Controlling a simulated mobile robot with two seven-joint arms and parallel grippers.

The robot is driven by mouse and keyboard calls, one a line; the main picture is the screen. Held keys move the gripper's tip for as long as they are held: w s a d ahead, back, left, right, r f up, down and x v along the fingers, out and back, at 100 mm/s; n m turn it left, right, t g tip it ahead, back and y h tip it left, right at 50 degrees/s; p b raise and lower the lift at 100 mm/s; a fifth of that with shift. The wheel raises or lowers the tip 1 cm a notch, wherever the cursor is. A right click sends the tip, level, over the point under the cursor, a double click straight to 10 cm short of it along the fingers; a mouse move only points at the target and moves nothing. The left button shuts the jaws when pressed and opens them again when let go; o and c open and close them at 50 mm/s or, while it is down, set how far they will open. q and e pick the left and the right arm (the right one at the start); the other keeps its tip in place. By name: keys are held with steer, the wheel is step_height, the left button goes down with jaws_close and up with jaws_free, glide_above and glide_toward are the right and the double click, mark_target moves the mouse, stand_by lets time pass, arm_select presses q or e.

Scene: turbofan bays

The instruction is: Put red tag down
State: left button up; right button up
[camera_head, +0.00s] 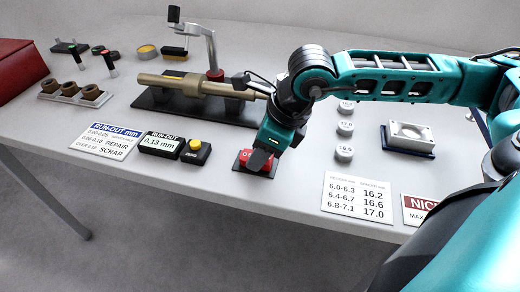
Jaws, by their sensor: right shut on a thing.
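The red tag (243,156) is a small red piece with white lettering, partly hidden by my right gripper (261,160). The right gripper comes in from the right, points down and is shut on the red tag. The tag is at a dark pad (268,174) near the front edge of the table. I cannot tell whether the tag touches the pad. My left gripper is not in view.
Left of the tag are a black box with a yellow button (195,151), a run-out display (160,144) and a run-out card (103,140). A brass shaft (192,84) lies on a black stand behind. Right are several round spacers (344,152) and a number card (357,198).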

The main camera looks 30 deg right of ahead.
steer(key=shift+f+b, duration=0.2)
steer(key=shift+b, duration=0.15)
steer(key=o, duration=1)
steer(key=shift+r, duration=0.1)
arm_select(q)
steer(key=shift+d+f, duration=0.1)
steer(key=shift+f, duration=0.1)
arm_select(e)
steer(key=shift+r+p, duration=0.4)
steer(key=shift+p, duration=0.05)
arm_select(q)
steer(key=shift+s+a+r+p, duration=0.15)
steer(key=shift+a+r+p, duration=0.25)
steer(key=shift+p, duration=0.15)
arm_select(e)
steer(key=v, duration=1.1)
steer(key=shift+s+d+r, duration=0.2)
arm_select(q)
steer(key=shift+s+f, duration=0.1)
arm_select(e)
steer(key=shift+a, duration=0.1)
